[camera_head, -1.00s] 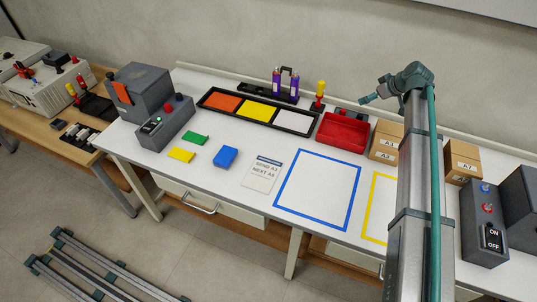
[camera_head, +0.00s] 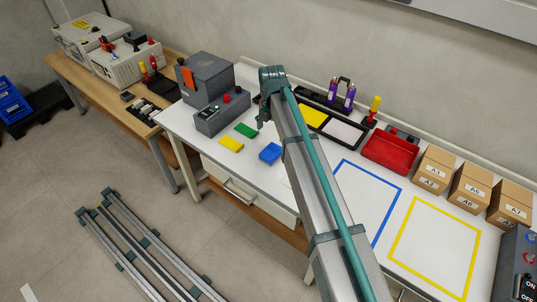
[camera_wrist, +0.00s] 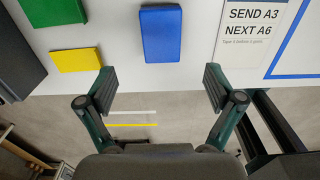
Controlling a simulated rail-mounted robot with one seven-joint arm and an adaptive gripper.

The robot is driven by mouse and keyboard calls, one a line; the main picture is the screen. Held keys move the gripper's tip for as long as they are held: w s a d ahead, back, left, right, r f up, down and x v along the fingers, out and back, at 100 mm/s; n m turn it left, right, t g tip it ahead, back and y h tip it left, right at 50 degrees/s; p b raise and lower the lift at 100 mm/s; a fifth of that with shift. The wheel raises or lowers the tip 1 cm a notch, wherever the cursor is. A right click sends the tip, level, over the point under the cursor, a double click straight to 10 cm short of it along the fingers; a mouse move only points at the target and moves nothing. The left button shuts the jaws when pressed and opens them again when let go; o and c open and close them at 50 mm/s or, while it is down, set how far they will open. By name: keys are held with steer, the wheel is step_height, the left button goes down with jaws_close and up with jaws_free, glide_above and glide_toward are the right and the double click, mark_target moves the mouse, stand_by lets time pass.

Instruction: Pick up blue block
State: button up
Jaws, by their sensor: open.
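The blue block (camera_head: 270,153) lies flat on the white table (camera_head: 225,171), right of a yellow block (camera_head: 231,144) and a green block (camera_head: 246,130). In the wrist view the blue block (camera_wrist: 161,34) is at the top centre, beyond the fingertips. My gripper (camera_wrist: 160,88) is open and empty, its two fingers spread wide below the block in that picture, with floor between them. The yellow block (camera_wrist: 76,60) and green block (camera_wrist: 54,10) lie to the left in the wrist view. In the head view my arm crosses the table and the gripper's fingers are not clear.
A printed card (camera_wrist: 246,30) lies right of the blue block. A grey control box (camera_head: 222,113) stands behind the blocks at left. A red bin (camera_head: 391,150), cardboard boxes (camera_head: 433,167) and blue (camera_head: 372,203) and yellow outlined areas are farther right. The table's front edge is close to the blocks.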

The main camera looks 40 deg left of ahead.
mark_target(271, 151)
steer(key=shift+d+f+p, duration=0.1)
steer(key=shift+f+p, duration=1.3)
steer(key=shift+f, duration=4)
steer(key=c, duration=1.3)
